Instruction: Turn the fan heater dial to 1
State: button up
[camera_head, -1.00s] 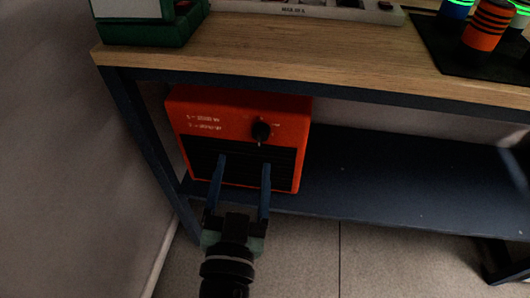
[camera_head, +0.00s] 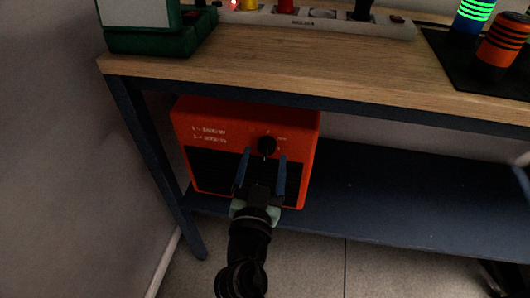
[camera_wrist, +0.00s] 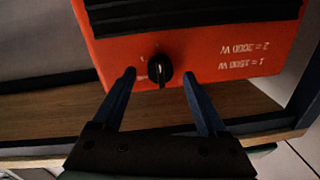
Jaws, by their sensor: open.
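The orange fan heater (camera_head: 300,135) stands on the dark lower shelf, with a black grille and white lettering on its front. Its black dial (camera_head: 267,145) is at the upper right of the front. In the wrist view the heater (camera_wrist: 110,52) appears upside down, and the dial (camera_wrist: 158,69) has a pale pointer line towards the picture's bottom. My gripper (camera_head: 261,155) is open and empty in front of the heater. In the wrist view its two blue fingers (camera_wrist: 160,76) lie either side of the dial, apart from it. Some dial markings are too small to read.
The wooden tabletop (camera_head: 300,67) overhangs the heater. A table leg (camera_head: 150,150) stands close to its left. The lower shelf (camera_head: 400,190) is clear to the right. A green case (camera_head: 150,42), a power strip (camera_head: 330,27) and an orange cylinder (camera_head: 503,45) are on top.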

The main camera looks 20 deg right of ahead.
jog(key=shift+x, duration=0.9)
grip_shut()
